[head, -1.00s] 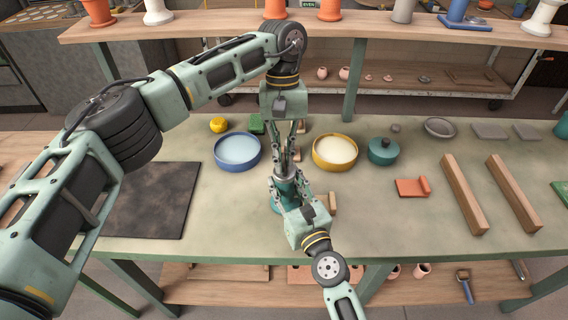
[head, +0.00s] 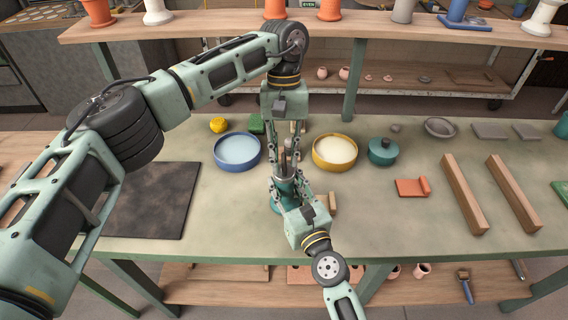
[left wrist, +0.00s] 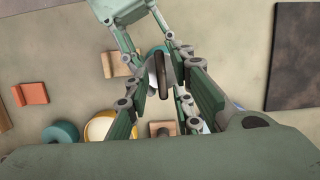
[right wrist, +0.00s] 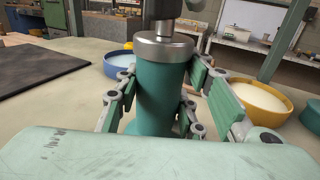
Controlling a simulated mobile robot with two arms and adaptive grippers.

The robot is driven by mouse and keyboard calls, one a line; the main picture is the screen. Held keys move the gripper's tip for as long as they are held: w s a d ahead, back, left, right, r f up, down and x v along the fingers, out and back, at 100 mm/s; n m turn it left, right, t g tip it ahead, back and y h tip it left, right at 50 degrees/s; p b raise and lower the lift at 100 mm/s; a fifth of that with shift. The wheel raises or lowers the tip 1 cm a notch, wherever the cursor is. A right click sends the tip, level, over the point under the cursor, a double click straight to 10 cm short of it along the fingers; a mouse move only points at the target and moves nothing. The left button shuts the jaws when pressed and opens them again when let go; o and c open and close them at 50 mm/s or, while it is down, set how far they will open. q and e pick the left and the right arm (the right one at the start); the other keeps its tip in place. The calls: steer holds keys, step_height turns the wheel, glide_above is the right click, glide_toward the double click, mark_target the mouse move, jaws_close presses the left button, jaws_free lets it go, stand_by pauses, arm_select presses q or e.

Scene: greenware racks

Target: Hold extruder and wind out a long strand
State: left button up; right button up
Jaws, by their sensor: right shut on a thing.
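The extruder (head: 285,187) is a teal upright cylinder with a silver metal collar, standing near the middle of the workbench. My right gripper (head: 289,188) is shut around its body from the front; the right wrist view shows the teal barrel (right wrist: 160,92) between the fingers. My left gripper (head: 286,163) points down from above, its fingers apart on either side of the extruder's top. In the left wrist view a dark upright handle (left wrist: 162,73) shows between these fingers, with a gap on both sides. No strand can be made out.
A blue bowl (head: 238,164) and a yellow bowl (head: 350,160) stand just behind the extruder, left and right. A teal lidded pot (head: 383,152) is farther right. A dark board (head: 150,205) lies left. Two wooden bars (head: 465,195) lie right. A raised shelf (head: 400,30) runs behind.

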mark_target(284, 159)
arm_select(q)
steer(key=shift+s+v, duration=0.25)
steer(key=shift+v, duration=0.7)
steer(key=shift+s+v, duration=0.2)
steer(key=shift+v, duration=0.75)
steer(key=shift+s+v, duration=0.25)
steer(key=shift+v, duration=0.7)
steer(key=shift+w+r, duration=0.1)
steer(key=shift+r, duration=0.05)
